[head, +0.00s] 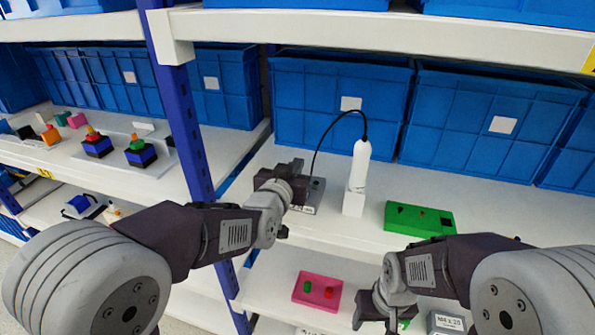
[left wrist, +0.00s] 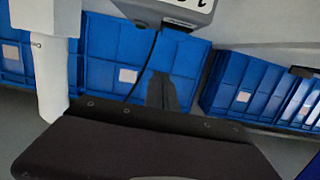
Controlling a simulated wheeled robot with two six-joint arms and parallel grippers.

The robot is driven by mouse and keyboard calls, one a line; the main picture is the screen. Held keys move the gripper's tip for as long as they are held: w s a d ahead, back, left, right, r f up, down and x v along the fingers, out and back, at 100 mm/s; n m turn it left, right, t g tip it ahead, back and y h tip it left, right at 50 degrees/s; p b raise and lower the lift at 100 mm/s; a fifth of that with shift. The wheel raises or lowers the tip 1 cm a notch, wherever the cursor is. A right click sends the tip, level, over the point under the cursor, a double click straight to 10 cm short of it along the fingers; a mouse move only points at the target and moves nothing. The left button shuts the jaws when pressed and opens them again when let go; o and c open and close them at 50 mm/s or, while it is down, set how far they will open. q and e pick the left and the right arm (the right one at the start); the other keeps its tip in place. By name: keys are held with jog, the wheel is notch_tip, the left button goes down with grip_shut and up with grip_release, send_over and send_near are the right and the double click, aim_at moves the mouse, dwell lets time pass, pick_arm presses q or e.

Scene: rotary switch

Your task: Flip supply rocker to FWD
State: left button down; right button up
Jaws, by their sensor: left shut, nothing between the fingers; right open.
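A small grey box (head: 313,197) stands on the upper shelf board, partly hidden behind my left gripper (head: 296,176). A black cable arches from near it to the top of a white upright cylinder (head: 358,170). In the left wrist view the grey box (left wrist: 165,10) is at the top edge, with part of a dark printed label. The supply rocker and its position cannot be made out. My left gripper is shut and empty beside the box; its dark fingers (left wrist: 162,92) point toward it in the left wrist view. My right gripper (head: 368,308) is open and empty, low at the right.
A green panel (head: 420,220) lies right of the cylinder. A pink tray (head: 317,291) with green and red pieces is on the lower board. Blue bins (head: 340,105) line the back. A blue post (head: 185,125) stands left of my left gripper.

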pick_arm(q)
jog(key=r+v, duration=0.1)
jog(key=v, duration=0.8)
jog(key=shift+r, duration=0.3)
jog(key=shift+w, duration=0.25)
jog(key=w+a+n+y+p, duration=0.2)
jog(key=a+y+p, duration=0.15)
jog(key=a, duration=0.25)
jog(key=s+a+f+g+p, duration=0.3)
jog(key=a+f+g, duration=0.2)
jog(key=a+f, duration=0.4)
jog(key=s+f+n+g, duration=0.1)
jog(key=s+f+g, duration=0.3)
jog(key=s+f, duration=0.2)
jog(key=s+a+f+g+y, duration=0.1)
jog(key=s+f+g, duration=0.4)
jog(key=s, duration=0.6)
jog(key=shift+f+n, duration=0.4)
jog(key=shift+f, duration=0.2)
